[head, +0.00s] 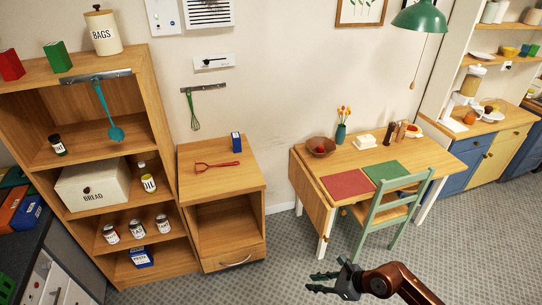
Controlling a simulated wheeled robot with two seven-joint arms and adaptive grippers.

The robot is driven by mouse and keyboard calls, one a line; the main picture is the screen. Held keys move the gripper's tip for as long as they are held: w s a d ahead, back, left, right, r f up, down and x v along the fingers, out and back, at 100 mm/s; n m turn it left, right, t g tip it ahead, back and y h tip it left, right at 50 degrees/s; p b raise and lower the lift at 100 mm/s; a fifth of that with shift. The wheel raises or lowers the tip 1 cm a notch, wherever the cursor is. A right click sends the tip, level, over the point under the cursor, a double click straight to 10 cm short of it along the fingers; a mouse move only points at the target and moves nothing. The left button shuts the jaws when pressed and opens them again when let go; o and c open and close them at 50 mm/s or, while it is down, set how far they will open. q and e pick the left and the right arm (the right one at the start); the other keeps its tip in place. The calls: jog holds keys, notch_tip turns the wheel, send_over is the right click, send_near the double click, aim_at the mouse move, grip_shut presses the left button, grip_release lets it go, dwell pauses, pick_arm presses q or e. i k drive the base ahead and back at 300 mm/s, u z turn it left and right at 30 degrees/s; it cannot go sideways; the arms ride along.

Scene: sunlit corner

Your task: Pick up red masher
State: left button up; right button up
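The red masher (217,165) lies flat on top of the low wooden cabinet (245,183), beside a small blue box (236,142). My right gripper (322,282) is at the bottom of the head view, over the floor, to the right of and in front of the cabinet. My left gripper does not show.
A tall wooden shelf (143,70) with cans, jars and a bread box (93,187) stands left of the cabinet. A teal ladle (115,132) hangs on it. At right are a drop-leaf table (412,169) and a green chair (374,214). Carpet (283,246) lies open between.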

aim_at(231, 164)
jog(key=z, duration=0.55)
jog(key=i, duration=2)
jog(key=u, duration=1.35)
jog(key=i, duration=0.7)
jog(key=u, duration=0.75)
